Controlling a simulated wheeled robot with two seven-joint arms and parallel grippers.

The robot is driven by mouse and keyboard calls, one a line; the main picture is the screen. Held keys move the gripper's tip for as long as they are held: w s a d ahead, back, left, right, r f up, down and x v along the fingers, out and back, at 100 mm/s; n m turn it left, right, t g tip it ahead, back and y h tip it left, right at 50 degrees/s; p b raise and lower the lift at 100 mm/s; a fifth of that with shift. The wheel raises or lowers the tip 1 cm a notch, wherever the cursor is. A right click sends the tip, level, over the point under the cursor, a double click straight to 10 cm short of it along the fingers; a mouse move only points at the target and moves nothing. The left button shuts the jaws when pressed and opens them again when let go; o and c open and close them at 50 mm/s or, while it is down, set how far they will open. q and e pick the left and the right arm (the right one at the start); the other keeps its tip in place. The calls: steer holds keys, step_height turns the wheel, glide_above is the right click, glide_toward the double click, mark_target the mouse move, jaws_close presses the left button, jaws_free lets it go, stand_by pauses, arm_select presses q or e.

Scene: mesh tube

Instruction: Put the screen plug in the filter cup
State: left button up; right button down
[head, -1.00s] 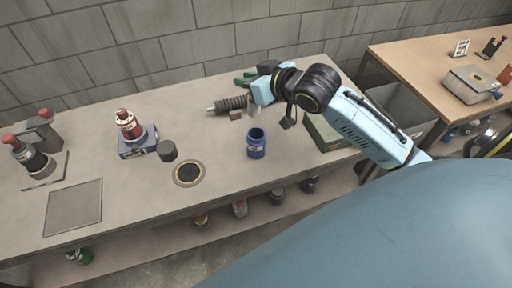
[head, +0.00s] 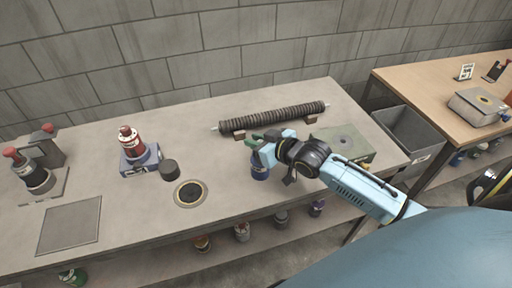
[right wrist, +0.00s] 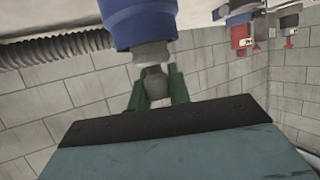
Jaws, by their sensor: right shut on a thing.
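The blue filter cup (head: 260,167) stands on the grey bench, partly hidden by my right gripper (head: 256,141). In the right wrist view the cup (right wrist: 138,20) hangs from the top, as that picture is upside down. There the green fingers of my right gripper (right wrist: 157,92) are shut on the screen plug (right wrist: 156,84), a small grey-beige piece. A wider pale grey part lies between the fingers and the cup's mouth and looks like part of the plug. I cannot tell whether it is inside the mouth or just above it. My left gripper is not in view.
A long ribbed dark tube (head: 272,117) lies on brown supports behind the cup. A green-grey box (head: 346,142) stands to the right. A ringed black disc (head: 190,194), a dark cylinder (head: 169,169) and a red bottle (head: 130,141) are to the left. A grey bin (head: 410,135) stands between the tables.

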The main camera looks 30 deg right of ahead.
steer(key=shift+f, duration=1.2)
steer(key=shift+f, duration=0.15)
steer(key=c, duration=1.3)
jaws_free()
steer(key=shift+s+r, duration=0.15)
steer(key=shift+r, duration=0.1)
steer(key=p+v, duration=0.1)
steer(key=v, duration=1)
steer(key=shift+s+r, duration=0.2)
steer(key=shift+s, duration=0.05)
steer(key=shift+d, duration=0.15)
